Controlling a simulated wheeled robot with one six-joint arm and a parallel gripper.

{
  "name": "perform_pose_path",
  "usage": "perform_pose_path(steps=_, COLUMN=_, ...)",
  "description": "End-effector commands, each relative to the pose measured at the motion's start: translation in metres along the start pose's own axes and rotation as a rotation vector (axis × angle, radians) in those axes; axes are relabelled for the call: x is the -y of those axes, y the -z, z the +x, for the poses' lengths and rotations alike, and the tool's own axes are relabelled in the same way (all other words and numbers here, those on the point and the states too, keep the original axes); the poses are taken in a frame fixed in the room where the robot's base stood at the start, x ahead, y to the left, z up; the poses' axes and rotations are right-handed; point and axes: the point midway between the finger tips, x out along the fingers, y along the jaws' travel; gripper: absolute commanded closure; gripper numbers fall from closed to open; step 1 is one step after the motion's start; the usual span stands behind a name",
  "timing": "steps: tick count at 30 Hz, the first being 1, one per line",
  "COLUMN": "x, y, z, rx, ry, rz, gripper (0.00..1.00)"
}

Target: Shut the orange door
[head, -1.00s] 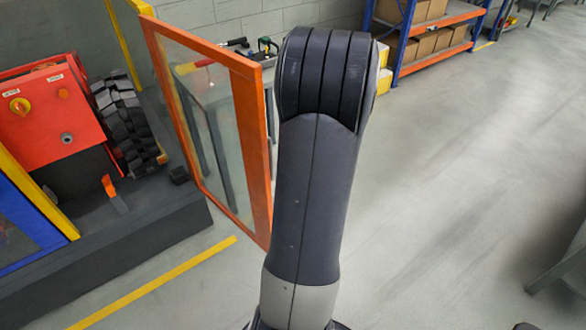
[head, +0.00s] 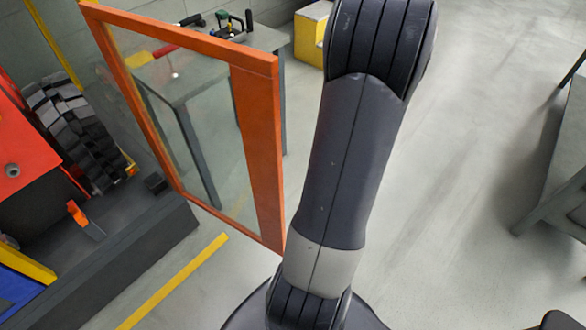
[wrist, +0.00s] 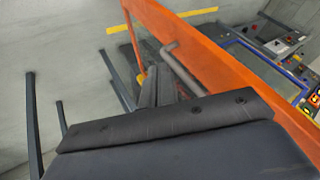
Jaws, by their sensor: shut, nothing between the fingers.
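The orange door (head: 258,150) is an orange frame around a clear pane. In the head view it stands open, swung out from the machine at the left. In the wrist view the orange door frame (wrist: 225,62) crosses diagonally, with a grey bar handle (wrist: 182,70) on it. My gripper (wrist: 158,88) shows dark fingers, shut and empty, close to the handle. I cannot tell whether they touch the door. In the head view my arm stands right of the door and my gripper is hidden.
The red machine cabinet (head: 22,140) and a dark base ledge (head: 125,255) are at the left. A grey table (head: 205,75) with tools stands behind the door. A yellow floor line (head: 175,282) runs in front. A grey bench (head: 555,150) is at the right, with clear floor between.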

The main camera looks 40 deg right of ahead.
Motion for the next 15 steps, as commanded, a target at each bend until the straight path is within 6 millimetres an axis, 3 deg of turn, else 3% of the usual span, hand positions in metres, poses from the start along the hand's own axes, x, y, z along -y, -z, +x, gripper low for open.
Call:
perform_pose_path(steps=8, x=0.001, y=0.000, z=0.026, rx=0.001, ry=0.004, rz=0.001, gripper=1.00)
perform_pose_path(steps=15, x=0.001, y=0.000, z=0.079, rx=0.001, ry=0.006, rz=0.000, gripper=1.00)
